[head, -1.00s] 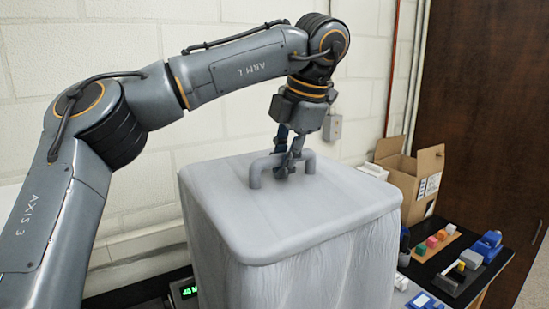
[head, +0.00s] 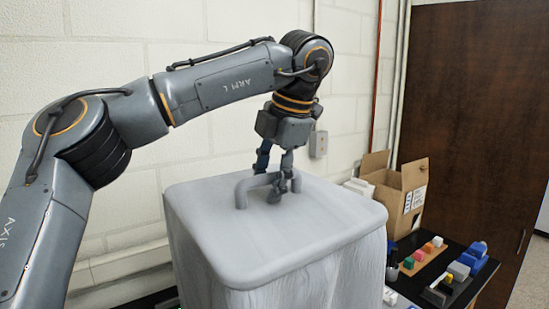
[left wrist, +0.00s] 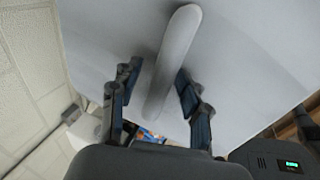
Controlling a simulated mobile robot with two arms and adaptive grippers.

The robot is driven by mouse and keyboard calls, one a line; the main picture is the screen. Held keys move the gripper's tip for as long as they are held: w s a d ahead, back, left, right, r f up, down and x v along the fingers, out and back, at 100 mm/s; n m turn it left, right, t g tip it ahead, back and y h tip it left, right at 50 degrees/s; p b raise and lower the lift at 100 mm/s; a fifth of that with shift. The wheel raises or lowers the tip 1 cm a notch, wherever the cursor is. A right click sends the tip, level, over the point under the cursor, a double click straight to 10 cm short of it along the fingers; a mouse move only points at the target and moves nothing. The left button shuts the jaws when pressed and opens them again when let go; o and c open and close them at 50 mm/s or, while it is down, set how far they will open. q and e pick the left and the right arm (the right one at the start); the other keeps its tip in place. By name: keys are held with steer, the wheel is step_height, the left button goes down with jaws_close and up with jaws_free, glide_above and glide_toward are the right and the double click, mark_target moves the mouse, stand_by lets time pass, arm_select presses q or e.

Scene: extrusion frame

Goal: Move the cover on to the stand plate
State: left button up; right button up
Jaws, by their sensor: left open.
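The cover (head: 300,235) is a large pale grey box shape with a rounded flat top and draped-looking sides. It stands upright in the middle of the head view. A grey bar handle (head: 241,193) rises from its top. My left gripper (head: 283,189) is at this handle, pointing down, with its fingers open. In the left wrist view the handle (left wrist: 173,62) runs between the two fingers (left wrist: 158,82), with gaps on both sides. The stand plate cannot be made out. My right gripper is not in view.
A black table (head: 408,286) to the right holds coloured blocks (head: 428,249), a blue device (head: 474,257) and an open cardboard box (head: 397,192). A white brick wall stands behind. A black device with a green display (left wrist: 291,164) shows in the left wrist view.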

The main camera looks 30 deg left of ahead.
arm_select(q)
steer(key=v, duration=1.1)
steer(key=shift+r, duration=0.2)
steer(key=shift+s, duration=0.1)
